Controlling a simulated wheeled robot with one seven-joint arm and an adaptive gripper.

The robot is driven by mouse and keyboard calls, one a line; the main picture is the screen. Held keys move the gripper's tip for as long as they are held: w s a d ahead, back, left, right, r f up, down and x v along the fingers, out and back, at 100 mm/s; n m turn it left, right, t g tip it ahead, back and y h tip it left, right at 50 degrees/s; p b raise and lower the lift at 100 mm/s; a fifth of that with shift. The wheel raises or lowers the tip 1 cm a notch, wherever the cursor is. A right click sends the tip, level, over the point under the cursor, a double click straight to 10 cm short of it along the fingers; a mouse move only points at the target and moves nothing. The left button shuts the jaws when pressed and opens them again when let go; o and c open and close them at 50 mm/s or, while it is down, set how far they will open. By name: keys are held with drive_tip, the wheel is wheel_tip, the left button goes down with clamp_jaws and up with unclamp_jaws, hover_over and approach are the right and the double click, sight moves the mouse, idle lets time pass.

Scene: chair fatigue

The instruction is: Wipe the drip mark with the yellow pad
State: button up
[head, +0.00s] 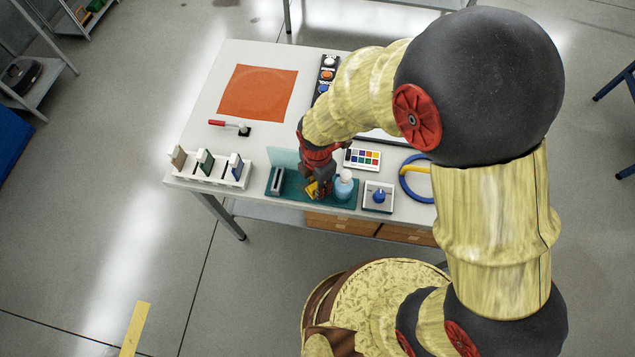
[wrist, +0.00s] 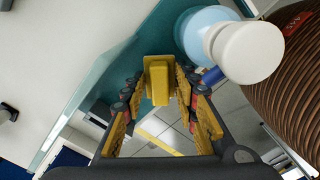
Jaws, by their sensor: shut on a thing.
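My gripper (head: 319,191) is low over the teal tray (head: 292,190) at the table's front edge. It is shut on the yellow pad (wrist: 158,82), which sits between the fingertips in the wrist view. In the head view only a small part of the yellow pad (head: 311,190) shows beside the fingers. I cannot tell whether the pad touches the tray. I cannot make out a drip mark for certain. A clear upright panel (head: 284,158) stands at the tray's back left.
A pale blue bottle with a white cap (head: 344,185) stands close right of my gripper. Beyond it are a white box with a blue knob (head: 378,196) and a blue ring (head: 407,181). A white rack (head: 212,173) stands left. An orange mat (head: 257,92) lies behind.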

sight(293, 187)
drive_tip(key=shift+f+b, duration=0.4)
drive_tip(key=shift+f, duration=0.35)
drive_tip(key=shift+a, duration=0.1)
drive_tip(key=shift+w+a+r, duration=0.15)
drive_tip(key=shift+a, duration=1.35)
drive_tip(key=shift+w+a, duration=0.1)
drive_tip(key=shift+a, duration=2)
drive_tip(key=shift+c, duration=0.4)
drive_tip(key=shift+w+p, duration=0.1)
drive_tip(key=shift+p, duration=0.3)
drive_tip(key=shift+s+d+p, duration=0.15)
drive_tip(key=shift+d, duration=1.45)
drive_tip(key=shift+s+d+p, duration=0.15)
drive_tip(key=shift+d, duration=1.4)
drive_tip(key=shift+s+d+f, duration=0.15)
drive_tip(key=shift+d+f, duration=0.15)
drive_tip(key=shift+d, duration=0.3)
